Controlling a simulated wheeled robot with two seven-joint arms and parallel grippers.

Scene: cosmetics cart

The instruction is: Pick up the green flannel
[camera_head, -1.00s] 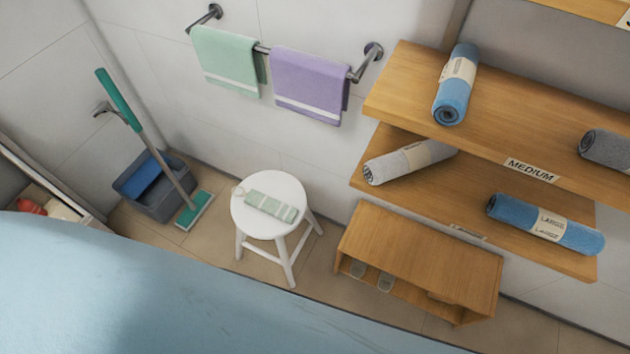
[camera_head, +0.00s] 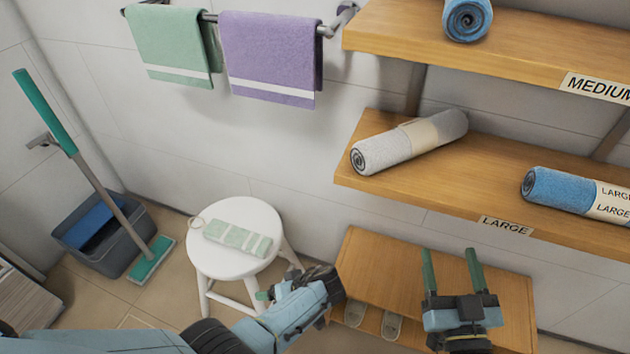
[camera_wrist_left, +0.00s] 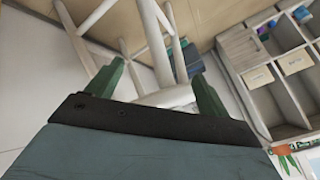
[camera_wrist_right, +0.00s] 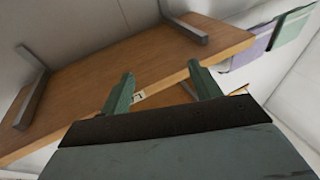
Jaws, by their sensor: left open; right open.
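The green flannel (camera_head: 238,239), a folded pale green cloth with white stripes and a small loop, lies flat on the round white stool (camera_head: 205,263) in the head view. My left gripper (camera_head: 264,294) is in front of and below the stool seat, apart from the flannel; its fingers are partly hidden there. The left wrist view shows its open, empty jaws (camera_wrist_left: 158,78) with stool legs beyond. My right gripper (camera_head: 452,268) is open and empty in front of the wooden bench, right of the stool.
A green towel (camera_head: 170,45) and a purple towel (camera_head: 268,57) hang on a wall rail above. Wooden shelves (camera_head: 480,165) with rolled towels are at right, above a low bench (camera_head: 380,265). A mop (camera_head: 100,195) and grey bucket (camera_head: 118,248) stand left of the stool.

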